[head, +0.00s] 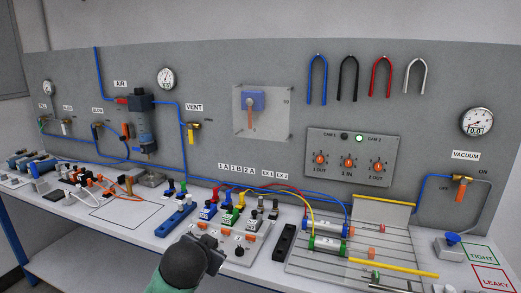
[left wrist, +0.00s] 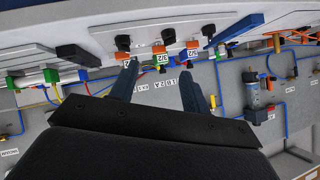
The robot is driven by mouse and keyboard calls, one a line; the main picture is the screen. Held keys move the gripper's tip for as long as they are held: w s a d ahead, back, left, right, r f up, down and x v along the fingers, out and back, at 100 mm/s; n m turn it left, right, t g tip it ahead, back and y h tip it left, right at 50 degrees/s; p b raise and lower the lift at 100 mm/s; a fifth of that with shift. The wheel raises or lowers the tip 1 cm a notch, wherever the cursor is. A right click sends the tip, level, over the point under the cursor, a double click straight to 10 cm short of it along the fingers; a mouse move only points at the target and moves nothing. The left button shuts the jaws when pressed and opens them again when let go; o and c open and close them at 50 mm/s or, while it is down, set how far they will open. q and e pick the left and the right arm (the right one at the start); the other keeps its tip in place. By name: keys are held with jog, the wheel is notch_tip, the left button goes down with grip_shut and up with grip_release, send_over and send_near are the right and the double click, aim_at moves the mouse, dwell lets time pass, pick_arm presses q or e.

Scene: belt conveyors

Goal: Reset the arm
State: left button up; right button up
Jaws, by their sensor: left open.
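My left gripper (head: 208,247) shows at the bottom of the head view, dark, on a green-sleeved wrist, in front of the sloped valve panel (head: 226,250). In the left wrist view its two fingers (left wrist: 158,78) stand apart with nothing held between them. That view is upside down, with the panel's orange-marked valves (left wrist: 160,58) beyond the fingertips. From the head view I cannot tell how far the fingers are from the panel. My right gripper is in neither view.
A slotted plate (head: 350,262) with cylinders stands to the right. A blue block (head: 174,222) and a black block (head: 284,242) flank the valve panel. Hoses and cables cross the bench. The grey backboard (head: 215,130) carries gauges, a filter unit (head: 143,122) and coloured hooks (head: 381,80).

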pick_arm(q)
jog(key=s+f+n+g+p, duration=0.1)
jog(key=s+f+g, duration=0.3)
jog(key=s+f, duration=1.1)
jog(key=s+f+n+g+h, duration=0.1)
jog(key=s+f+g, duration=0.4)
jog(key=s+f, duration=1.1)
jog(key=s+n, duration=0.1)
jog(key=s, duration=0.3)
jog(key=shift+s+a+f+n+p, duration=0.15)
jog(key=shift+s+f+n+p, duration=0.1)
jog(key=shift+s+n+p, duration=0.1)
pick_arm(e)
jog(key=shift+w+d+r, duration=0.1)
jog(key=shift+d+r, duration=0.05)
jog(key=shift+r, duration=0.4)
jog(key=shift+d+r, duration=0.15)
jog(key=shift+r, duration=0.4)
